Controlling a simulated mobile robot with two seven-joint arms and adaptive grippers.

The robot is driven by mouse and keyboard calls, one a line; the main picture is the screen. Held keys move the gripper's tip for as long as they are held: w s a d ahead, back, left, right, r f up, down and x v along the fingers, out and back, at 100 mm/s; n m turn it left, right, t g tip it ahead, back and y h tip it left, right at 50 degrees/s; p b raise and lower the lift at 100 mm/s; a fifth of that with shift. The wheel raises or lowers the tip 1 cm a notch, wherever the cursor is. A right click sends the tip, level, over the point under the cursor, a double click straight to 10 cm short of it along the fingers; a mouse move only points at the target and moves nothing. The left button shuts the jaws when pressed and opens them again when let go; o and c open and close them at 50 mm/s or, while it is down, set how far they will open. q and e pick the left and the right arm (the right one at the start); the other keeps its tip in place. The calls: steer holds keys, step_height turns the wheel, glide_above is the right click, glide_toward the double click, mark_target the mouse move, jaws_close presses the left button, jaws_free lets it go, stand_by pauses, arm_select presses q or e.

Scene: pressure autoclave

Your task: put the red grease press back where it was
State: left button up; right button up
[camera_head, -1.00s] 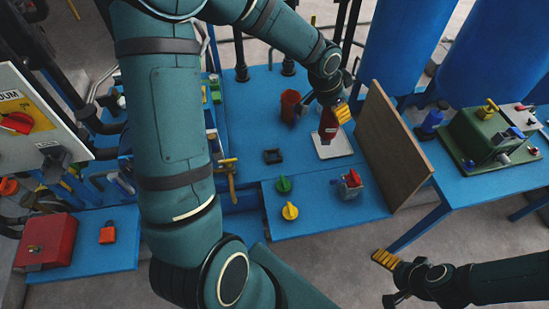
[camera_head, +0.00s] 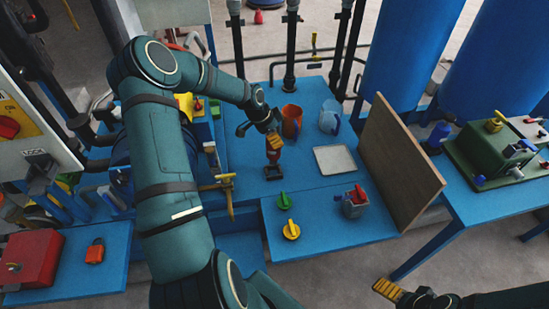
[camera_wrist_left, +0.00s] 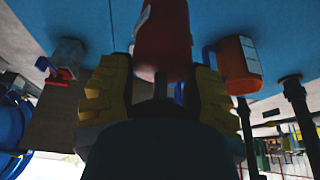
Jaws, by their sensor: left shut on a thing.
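The red grease press (camera_head: 273,154) is upright in my left gripper (camera_head: 272,139), whose yellow fingers close on it from both sides. Its lower end is over the small black square holder (camera_head: 272,173) on the blue bench; I cannot tell whether it is inside it or just above. In the left wrist view the red press (camera_wrist_left: 162,38) sits between the yellow fingers (camera_wrist_left: 160,88); the holder cannot be made out there. My right gripper (camera_head: 396,292) is at the lower right, away from the bench, its jaw opening unclear.
An orange jug (camera_head: 292,121) and a clear blue jug (camera_head: 330,121) stand behind the press. A white pad (camera_head: 335,160) lies bare to its right, before a brown board (camera_head: 397,155). Green (camera_head: 284,201) and yellow (camera_head: 291,230) knobs and a grey-red part (camera_head: 354,203) are in front.

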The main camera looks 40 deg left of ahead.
mark_target(275, 151)
arm_select(q)
steer(key=shift+f+b, duration=0.7)
steer(key=shift+f, duration=2.75)
steer(key=shift+f, duration=0.15)
steer(key=o, duration=1.2)
